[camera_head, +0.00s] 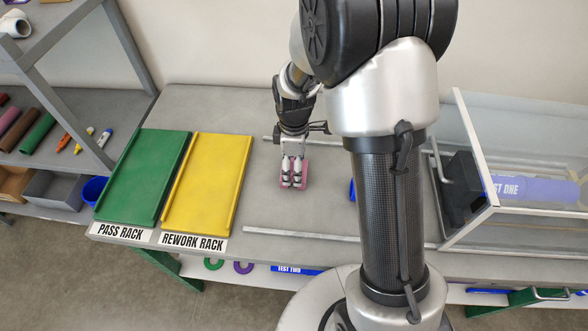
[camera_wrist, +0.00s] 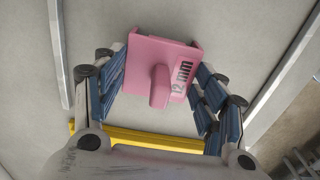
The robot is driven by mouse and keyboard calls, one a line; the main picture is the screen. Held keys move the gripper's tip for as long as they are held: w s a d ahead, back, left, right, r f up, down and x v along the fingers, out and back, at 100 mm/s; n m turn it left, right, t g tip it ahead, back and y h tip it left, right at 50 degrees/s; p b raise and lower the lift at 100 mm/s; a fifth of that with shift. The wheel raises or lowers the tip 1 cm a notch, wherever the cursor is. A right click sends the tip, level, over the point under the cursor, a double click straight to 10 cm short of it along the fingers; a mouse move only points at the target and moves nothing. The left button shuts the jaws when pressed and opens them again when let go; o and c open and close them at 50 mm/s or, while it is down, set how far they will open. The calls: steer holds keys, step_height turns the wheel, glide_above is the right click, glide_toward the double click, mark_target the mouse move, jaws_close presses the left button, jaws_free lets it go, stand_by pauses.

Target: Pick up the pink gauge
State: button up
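The pink gauge (camera_wrist: 143,55) lies between my gripper's fingers in the wrist view. It has a raised pink handle and a "12 mm" marking. In the head view, the pink gauge (camera_head: 306,173) shows low at the grey worktable, partly hidden by my fingers. My gripper (camera_head: 292,183) reaches down over it. In the wrist view, my gripper (camera_wrist: 160,72) has blue-padded fingers on both sides of the gauge, very near its edges. Whether the pads press on it is not clear, nor whether it is lifted off the table.
The yellow rework rack (camera_head: 207,185) and green pass rack (camera_head: 144,178) lie empty to the left. A clear-walled test box (camera_head: 497,205) stands at the right. Metal rails (camera_head: 300,235) run along the table. A blue item (camera_head: 352,190) is mostly hidden behind my arm.

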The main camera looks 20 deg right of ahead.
steer(key=c, duration=0.5)
steer(key=shift+o, duration=0.2)
steer(key=shift+r, duration=0.1)
